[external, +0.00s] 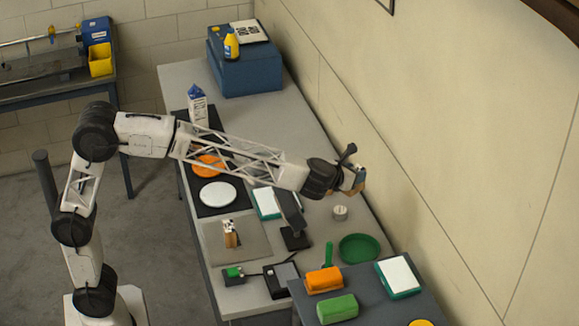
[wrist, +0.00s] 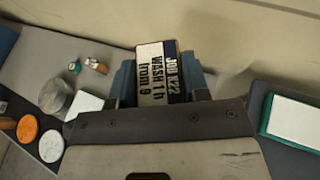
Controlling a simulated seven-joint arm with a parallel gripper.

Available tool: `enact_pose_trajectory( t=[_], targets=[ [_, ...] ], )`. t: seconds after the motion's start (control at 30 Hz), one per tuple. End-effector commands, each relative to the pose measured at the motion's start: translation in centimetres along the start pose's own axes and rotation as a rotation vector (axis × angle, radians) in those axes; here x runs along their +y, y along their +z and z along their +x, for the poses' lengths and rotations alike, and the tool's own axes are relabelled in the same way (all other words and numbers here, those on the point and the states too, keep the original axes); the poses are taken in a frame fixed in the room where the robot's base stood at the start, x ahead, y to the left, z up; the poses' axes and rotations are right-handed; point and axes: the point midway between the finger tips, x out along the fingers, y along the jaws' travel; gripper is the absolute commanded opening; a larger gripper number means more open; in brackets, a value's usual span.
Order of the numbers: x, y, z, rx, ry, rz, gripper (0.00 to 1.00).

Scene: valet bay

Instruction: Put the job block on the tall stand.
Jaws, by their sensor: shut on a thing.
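My gripper (external: 358,180) is shut on the job block (wrist: 158,75), a wooden block with a pale label in black print, "WASH 1 h from 9" being its lower lines. The wrist view shows it between the two jaws. In the external view my gripper is raised over the bench's wall side, and only a bit of the block shows. A dark upright stand (external: 290,212) with a slanted panel and square foot is below and left of my gripper. A small pale round piece (external: 340,212) is on the bench below it. I cannot tell which is the tall stand.
A green dish (external: 359,248) is near the wall. A nearer dark table holds an orange block (external: 324,280), a green block (external: 337,308) and a white-topped green pad (external: 398,276). A blue box (external: 245,62) stands at the far end. The wall is close on the right.

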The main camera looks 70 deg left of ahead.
Motion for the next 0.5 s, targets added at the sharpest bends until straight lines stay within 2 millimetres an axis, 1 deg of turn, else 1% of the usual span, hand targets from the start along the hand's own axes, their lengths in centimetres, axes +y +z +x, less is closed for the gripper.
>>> enact_pose_trajectory(
  t=[0.03, 0.1, 0.27, 0.5],
  targets=[
    [-1.6, -0.3, -0.8, 0.000, -0.025, 0.010, 0.16],
    [-3.5, -0.8, -1.9, 0.000, -0.056, 0.023, 0.16],
    [-7.9, -1.9, -4.4, 0.001, -0.128, 0.053, 0.16],
    [-14.1, -3.7, -8.8, 0.001, -0.237, 0.099, 0.16]
  ],
)
